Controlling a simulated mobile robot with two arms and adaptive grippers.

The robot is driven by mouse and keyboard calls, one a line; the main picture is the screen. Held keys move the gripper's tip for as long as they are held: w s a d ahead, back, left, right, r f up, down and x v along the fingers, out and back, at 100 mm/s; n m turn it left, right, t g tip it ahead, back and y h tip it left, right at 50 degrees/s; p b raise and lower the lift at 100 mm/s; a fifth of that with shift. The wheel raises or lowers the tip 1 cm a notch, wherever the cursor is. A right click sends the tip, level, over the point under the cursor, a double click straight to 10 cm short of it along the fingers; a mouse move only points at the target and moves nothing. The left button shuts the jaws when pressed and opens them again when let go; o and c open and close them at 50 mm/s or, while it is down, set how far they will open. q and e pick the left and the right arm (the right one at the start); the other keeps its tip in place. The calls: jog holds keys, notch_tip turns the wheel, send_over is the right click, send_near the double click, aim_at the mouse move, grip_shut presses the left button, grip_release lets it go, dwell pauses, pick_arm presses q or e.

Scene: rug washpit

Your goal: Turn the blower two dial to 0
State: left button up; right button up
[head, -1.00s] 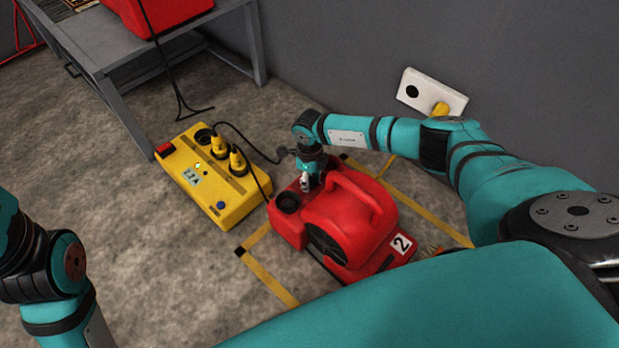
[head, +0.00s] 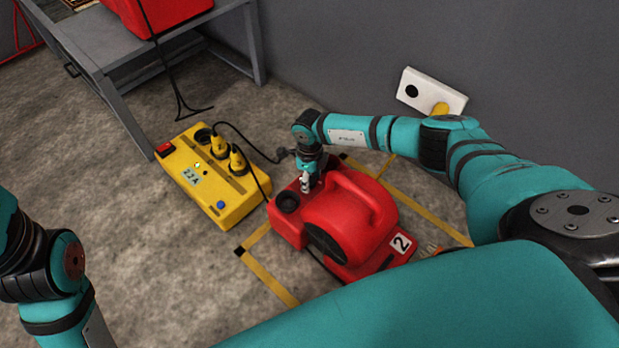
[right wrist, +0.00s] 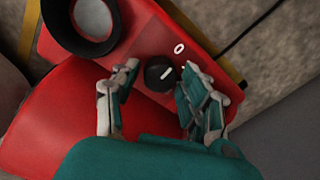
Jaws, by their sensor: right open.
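The red blower two (head: 345,222) stands on the floor, with a white "2" label on its side. Its black dial (right wrist: 158,73) shows in the right wrist view on the red top panel, with a white pointer mark on it. A white 0 (right wrist: 179,48) is printed above and to the right of the dial. My right gripper (right wrist: 160,78) is open, with its fingers on either side of the dial; contact cannot be told. In the head view my right gripper (head: 306,184) points down at the panel and hides the dial. My left gripper is out of view.
A yellow power box (head: 213,178) with plugs and a small display stands left of the blower. A black cable runs between them. A grey table (head: 130,50) is at the back left, and a white wall socket (head: 432,90) is behind. Yellow floor tape (head: 272,279) surrounds the blower.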

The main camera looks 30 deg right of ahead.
notch_tip(320, 180, up, 12)
dwell(0.5)
dwell(0.3)
